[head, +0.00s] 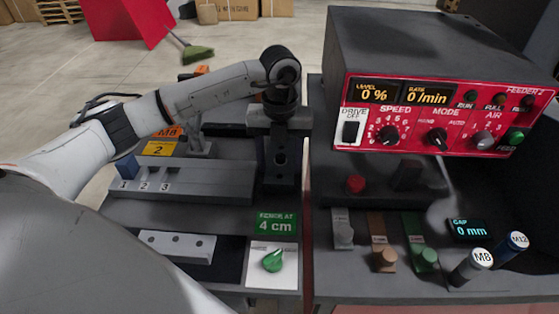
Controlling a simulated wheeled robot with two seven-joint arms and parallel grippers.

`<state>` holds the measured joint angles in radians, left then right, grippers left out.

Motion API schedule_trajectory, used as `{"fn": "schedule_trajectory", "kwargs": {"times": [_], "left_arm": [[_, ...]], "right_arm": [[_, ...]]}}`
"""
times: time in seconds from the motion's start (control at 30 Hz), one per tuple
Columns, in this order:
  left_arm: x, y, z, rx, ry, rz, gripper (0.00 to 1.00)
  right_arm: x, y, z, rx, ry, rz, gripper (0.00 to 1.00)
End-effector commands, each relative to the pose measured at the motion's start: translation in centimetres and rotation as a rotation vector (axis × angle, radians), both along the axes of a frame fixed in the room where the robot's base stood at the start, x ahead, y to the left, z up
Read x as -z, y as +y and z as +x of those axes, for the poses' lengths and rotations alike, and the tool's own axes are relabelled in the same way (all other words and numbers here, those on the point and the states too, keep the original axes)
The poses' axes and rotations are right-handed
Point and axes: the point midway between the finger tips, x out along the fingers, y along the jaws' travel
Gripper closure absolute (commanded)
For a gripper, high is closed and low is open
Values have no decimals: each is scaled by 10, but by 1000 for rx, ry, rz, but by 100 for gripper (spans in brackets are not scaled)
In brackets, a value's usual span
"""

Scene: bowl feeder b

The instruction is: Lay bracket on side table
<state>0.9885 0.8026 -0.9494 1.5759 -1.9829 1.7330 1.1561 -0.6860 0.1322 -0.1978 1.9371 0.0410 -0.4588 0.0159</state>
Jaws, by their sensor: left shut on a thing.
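My left gripper (281,138) points down at the back right of the left bench, beside the gap between the two benches. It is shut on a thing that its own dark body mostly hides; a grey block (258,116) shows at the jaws. I cannot tell whether this is the bracket. A pale angled strip with three holes (177,246) lies apart from the gripper, at the front left of the bench. My right gripper is out of view.
A grey rail numbered 1 to 3 (200,180) lies left of the gripper. A green knob (272,261) sits below the "4 cm" sign (276,223). A red-fronted feeder box (440,60), coloured levers and two bottles stand on the right bench.

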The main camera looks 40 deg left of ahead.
Motion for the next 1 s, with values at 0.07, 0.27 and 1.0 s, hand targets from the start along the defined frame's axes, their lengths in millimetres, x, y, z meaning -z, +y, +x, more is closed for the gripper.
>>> {"fn": "schedule_trajectory", "kwargs": {"times": [0.07,0.27,1.0], "left_arm": [[8,-1,-2,1,6,1,81],[10,-1,-3,2,12,2,38],[-13,0,-1,0,4,1,38]], "right_arm": [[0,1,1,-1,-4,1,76],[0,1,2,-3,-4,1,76],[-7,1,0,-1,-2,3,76]]}}
